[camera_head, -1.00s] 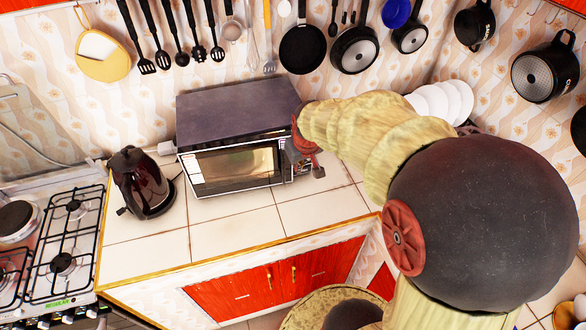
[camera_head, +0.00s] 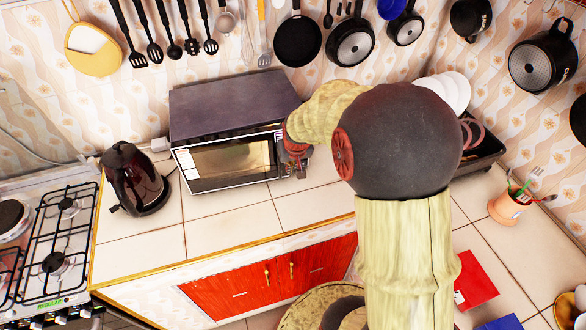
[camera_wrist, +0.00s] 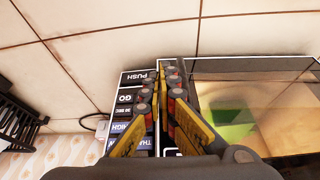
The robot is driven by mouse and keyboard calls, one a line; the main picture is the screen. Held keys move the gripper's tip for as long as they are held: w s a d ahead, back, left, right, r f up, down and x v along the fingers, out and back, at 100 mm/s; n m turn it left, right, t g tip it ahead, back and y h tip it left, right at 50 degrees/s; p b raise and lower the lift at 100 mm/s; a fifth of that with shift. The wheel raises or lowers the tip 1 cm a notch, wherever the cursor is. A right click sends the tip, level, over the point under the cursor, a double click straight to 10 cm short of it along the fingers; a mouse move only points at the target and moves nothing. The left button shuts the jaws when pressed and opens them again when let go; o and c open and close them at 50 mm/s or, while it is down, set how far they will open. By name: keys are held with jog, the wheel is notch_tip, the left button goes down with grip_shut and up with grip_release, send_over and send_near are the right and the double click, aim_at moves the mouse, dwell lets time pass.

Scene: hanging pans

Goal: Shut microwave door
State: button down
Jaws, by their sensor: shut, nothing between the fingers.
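The microwave (camera_head: 235,106) stands on the tiled counter against the wall. Its door (camera_head: 228,160) has a dark window and lies flush or nearly flush with the front; I cannot tell whether a small gap is left. My gripper (camera_head: 299,168) is at the right end of the microwave front, by the control panel. In the wrist view my gripper (camera_wrist: 164,75) is shut and empty, its fingers over the border between the button panel (camera_wrist: 127,105) and the door (camera_wrist: 262,66). I cannot tell whether the fingertips touch the front.
A dark kettle (camera_head: 136,180) stands left of the microwave, with the gas stove (camera_head: 48,245) further left. A dish rack with white plates (camera_head: 447,92) is behind my arm on the right. The counter before the microwave is clear. Pans and utensils hang above.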

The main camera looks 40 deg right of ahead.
jog(key=shift+w+d, duration=0.25)
jog(key=shift+w, duration=0.25)
jog(key=shift+w+d, duration=0.2)
jog(key=shift+w, duration=0.25)
jog(key=w, duration=0.1)
jog(key=w+d, duration=0.1)
jog(key=w, duration=0.1)
jog(key=shift+d+r, duration=0.1)
jog(key=shift+d, duration=0.15)
jog(key=shift+w, duration=0.1)
